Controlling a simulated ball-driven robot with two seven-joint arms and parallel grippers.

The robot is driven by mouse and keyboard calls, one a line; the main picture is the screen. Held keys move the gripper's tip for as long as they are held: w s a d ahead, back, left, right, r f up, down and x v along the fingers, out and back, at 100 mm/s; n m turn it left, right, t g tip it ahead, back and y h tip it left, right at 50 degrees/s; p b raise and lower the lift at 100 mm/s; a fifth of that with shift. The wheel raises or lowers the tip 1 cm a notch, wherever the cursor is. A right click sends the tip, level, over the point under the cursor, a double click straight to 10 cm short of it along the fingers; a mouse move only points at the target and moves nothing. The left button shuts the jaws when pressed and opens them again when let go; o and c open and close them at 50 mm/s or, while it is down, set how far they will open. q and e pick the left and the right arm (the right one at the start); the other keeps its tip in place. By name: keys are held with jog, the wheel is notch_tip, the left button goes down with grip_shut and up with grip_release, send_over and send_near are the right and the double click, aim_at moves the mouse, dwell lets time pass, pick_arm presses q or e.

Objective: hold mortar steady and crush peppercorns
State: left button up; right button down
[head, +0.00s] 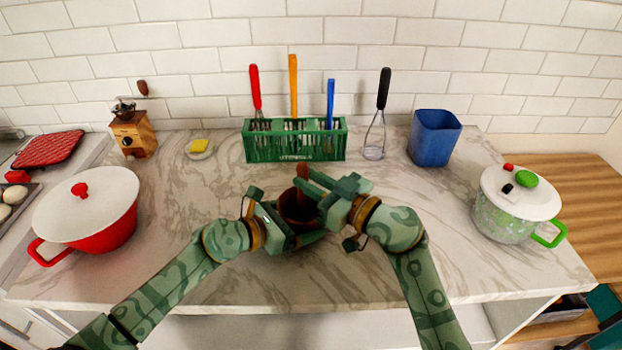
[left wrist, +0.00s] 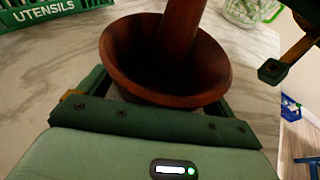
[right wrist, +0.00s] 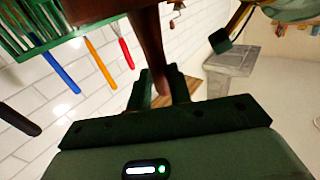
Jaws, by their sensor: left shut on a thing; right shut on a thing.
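A dark reddish-brown wooden mortar (head: 296,214) stands at the middle of the marble counter. It also shows in the left wrist view (left wrist: 118,62) as a wide flared bowl. My left gripper (head: 280,222) is shut on the mortar, with a finger on each side of it below the rim. The wooden pestle (head: 302,172) stands in the mortar, and its lower end goes into the dark bowl. It also shows in the right wrist view (right wrist: 147,40). My right gripper (head: 325,186) is shut on the pestle above the mortar. Peppercorns cannot be made out in the dark bowl.
A green utensil rack (head: 295,150) stands behind the mortar. A blue bin (head: 434,138) is at back right, a lidded pot (head: 505,215) at right, a red pot (head: 105,235) at left. A grinder (head: 133,135) and a yellow sponge (head: 199,146) are at back left.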

dwell(0.3)
jog(key=shift+f, duration=1.2)
notch_tip(320, 180, up, 2)
jog(key=shift+r, duration=0.15)
jog(key=shift+v, duration=0.8)
